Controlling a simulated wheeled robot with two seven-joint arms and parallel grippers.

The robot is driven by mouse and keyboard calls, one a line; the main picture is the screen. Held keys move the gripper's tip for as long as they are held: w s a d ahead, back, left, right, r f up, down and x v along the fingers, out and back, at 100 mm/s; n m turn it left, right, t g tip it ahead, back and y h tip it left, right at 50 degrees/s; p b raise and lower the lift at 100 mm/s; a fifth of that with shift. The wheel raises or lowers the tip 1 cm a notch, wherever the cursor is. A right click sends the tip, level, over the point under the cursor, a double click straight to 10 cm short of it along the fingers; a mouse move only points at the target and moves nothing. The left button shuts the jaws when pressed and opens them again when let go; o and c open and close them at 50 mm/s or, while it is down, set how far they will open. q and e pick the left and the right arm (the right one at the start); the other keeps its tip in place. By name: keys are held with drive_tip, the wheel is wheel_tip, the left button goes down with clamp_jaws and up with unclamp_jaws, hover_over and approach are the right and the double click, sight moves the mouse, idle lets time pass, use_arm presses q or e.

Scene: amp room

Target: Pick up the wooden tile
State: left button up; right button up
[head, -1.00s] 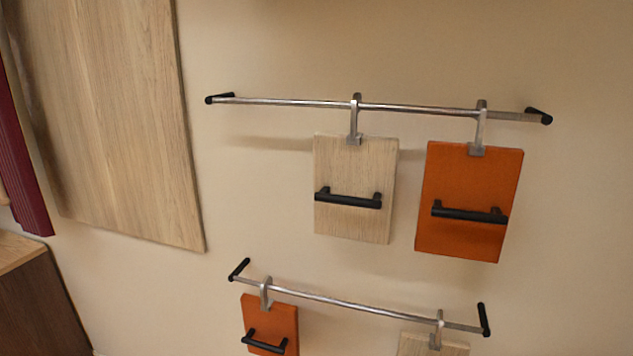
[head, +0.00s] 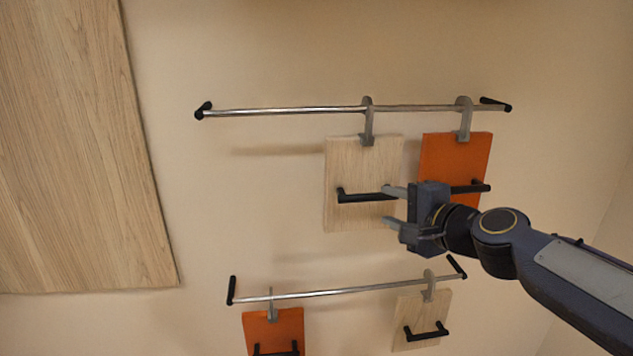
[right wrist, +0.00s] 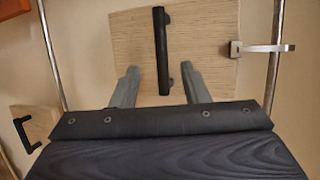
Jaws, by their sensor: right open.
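A pale wooden tile (head: 345,165) hangs by a metal hook from the upper rail, with a black bar handle (head: 362,197) across its front. In the right wrist view the tile (right wrist: 215,40) fills the upper middle and its handle (right wrist: 160,50) runs upright. My right gripper (head: 388,207) is open at the right part of this tile, its fingers pointing left. In the right wrist view the handle's near end lies between the two fingers (right wrist: 159,70); I cannot tell the depth gap. A second wooden tile (head: 425,308) hangs on the lower rail. My left gripper is out of view.
An orange tile (head: 455,150) hangs right of the upper wooden tile, partly behind my right gripper. Another orange tile (head: 275,328) hangs on the lower rail (head: 340,291). The upper rail (head: 290,111) spans the wall. A large wood panel (head: 80,150) is at left.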

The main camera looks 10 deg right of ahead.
sight(373, 197)
drive_tip(key=x, duration=0.8)
drive_tip(key=shift+w+d+r+b, duration=0.1)
drive_tip(key=shift+d+b, duration=0.15)
drive_tip(key=shift+b, duration=0.15)
clamp_jaws()
drive_tip(key=shift+r, duration=0.1)
